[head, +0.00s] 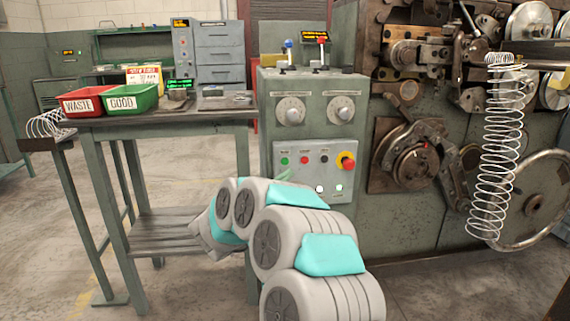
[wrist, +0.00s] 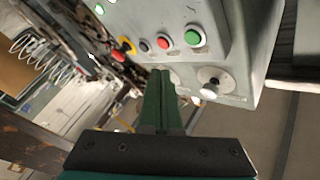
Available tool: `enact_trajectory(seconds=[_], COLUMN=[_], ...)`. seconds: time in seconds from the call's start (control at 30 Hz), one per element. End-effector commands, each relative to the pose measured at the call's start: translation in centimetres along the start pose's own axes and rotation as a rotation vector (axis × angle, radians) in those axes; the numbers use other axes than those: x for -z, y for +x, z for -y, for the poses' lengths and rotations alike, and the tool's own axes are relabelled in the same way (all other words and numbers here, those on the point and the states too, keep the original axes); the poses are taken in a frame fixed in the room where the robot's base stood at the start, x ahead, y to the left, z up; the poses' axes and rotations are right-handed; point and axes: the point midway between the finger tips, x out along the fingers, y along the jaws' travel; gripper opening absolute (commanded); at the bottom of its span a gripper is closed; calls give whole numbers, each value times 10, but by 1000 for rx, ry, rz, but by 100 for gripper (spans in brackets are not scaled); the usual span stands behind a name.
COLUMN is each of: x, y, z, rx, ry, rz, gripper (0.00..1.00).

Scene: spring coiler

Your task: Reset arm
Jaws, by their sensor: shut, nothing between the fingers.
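My gripper (wrist: 162,72) shows in the wrist view as two green fingers pressed together with nothing between them. The fingertips are in front of the grey control box (wrist: 245,35), overlapping one of its dials in the picture; I cannot tell whether they touch. In the head view my arm bends up from the bottom centre in front of the box, and a small green part of my gripper (head: 285,175) shows beside the button panel (head: 316,150). The rest of the gripper is hidden behind my arm.
The panel has several buttons and a red emergency stop (head: 346,161). Two dials sit above. A coiling machine (head: 415,230) with a hanging spring (head: 495,150) stands right. A table (head: 190,116) with red (head: 83,100) and green (head: 130,97) bins stands left.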

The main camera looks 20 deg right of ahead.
Motion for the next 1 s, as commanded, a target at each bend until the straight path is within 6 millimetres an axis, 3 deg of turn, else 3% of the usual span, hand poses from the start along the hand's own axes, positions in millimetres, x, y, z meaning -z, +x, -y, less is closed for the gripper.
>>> enact_trajectory(seconds=[0.63, 0.73, 0.83, 1.0], x=[-2, -9, -17, -31], y=[-1, -7, -23, -76], z=[6, 23, 53, 101], rx=[16, 69, 164, 357], ry=[7, 25, 47, 42], rz=[25, 108, 248, 529], gripper=[0, 0, 0, 0])
